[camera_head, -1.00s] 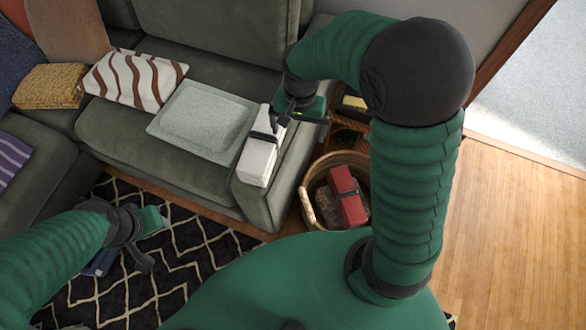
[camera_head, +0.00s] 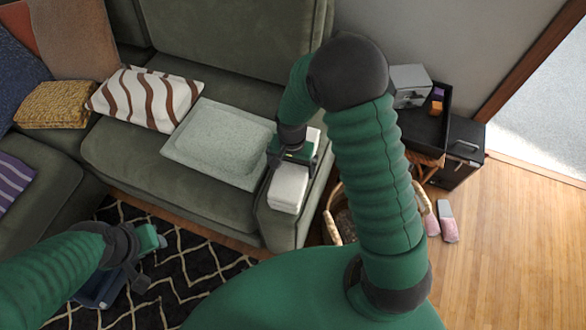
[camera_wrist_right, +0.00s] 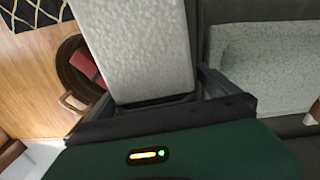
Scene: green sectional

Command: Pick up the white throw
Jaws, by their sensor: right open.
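The white throw (camera_head: 288,190) is folded into a narrow stack and lies on the sofa's right armrest. It fills the upper middle of the right wrist view as a pale grey-white band (camera_wrist_right: 140,45). My right gripper (camera_head: 293,165) is open over the throw, with a finger at each side of it. The wrist view shows a dark finger close along the throw's right edge; the fingertips are partly hidden. My left gripper (camera_head: 148,262) hangs low over the rug, away from the throw; its finger gap is unclear.
A pale green folded blanket or cushion (camera_head: 218,140) lies on the seat left of the armrest. A striped pillow (camera_head: 145,98) is farther left. Right of the armrest, a wicker basket (camera_head: 332,225) stands partly behind my arm, near a black side table (camera_head: 425,130).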

